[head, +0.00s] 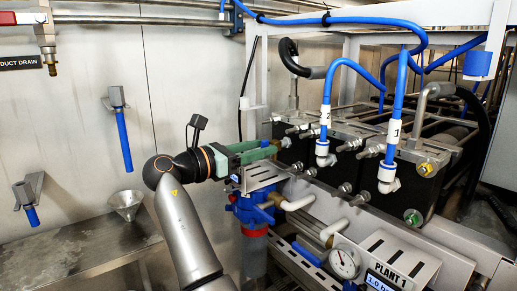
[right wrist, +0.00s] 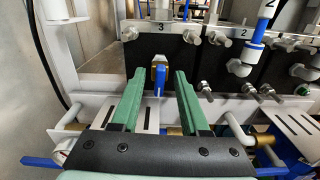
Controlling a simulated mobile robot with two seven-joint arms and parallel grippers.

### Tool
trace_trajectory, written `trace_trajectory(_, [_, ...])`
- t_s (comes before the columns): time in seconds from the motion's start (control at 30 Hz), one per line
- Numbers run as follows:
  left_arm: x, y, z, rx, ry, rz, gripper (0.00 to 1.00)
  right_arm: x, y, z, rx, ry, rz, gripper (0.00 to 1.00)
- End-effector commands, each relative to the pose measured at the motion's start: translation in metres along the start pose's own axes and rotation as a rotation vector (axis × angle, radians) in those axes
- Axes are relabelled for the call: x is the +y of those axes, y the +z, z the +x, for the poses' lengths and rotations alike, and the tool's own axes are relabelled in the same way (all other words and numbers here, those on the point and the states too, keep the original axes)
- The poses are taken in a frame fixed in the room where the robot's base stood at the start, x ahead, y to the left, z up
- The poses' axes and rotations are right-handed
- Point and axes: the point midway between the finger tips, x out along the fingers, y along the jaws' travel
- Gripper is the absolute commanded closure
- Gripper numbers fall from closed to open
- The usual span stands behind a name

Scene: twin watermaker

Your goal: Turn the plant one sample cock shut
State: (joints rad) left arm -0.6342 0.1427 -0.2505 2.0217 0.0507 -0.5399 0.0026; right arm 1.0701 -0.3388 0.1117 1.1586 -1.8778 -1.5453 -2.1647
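My right gripper (head: 270,150) reaches in from the lower left in the head view, its green fingers pointing at the rack. In the right wrist view the gripper (right wrist: 159,82) is open, its two fingers apart. A small cock with a brass top and blue lever (right wrist: 160,78) shows in the gap between the fingertips, in front of a black block. Its lever hangs straight down, with a gap to each finger; I cannot tell how deep it sits between them. In the head view the fingers largely hide it. No label on it is readable. My left gripper is not in view.
A PLANT 1 panel (head: 398,248) and a gauge (head: 344,262) stand at the lower right. Blue hoses tagged 1 (head: 395,130) and 2 (head: 325,118) rise behind. Steel fittings (right wrist: 206,90) lie right of the fingers. A blue-topped filter housing (head: 252,210) stands below the gripper.

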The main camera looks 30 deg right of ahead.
Motion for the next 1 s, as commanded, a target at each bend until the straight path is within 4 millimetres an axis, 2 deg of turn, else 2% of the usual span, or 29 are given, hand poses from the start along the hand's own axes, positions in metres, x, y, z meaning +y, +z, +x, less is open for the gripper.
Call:
trace_trajectory(0.03, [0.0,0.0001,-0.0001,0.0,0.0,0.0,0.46,0.0,-0.0001,-0.0001,0.0,0.0,0.0,0.59])
trace_trajectory(0.4, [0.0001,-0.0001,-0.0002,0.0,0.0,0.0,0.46,0.0001,0.0,-0.0004,0.0,0.0,0.0,1.0])
trace_trajectory(1.0, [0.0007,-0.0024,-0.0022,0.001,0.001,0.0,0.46,0.0,0.0008,-0.0006,0.0,0.001,0.02,1.0])
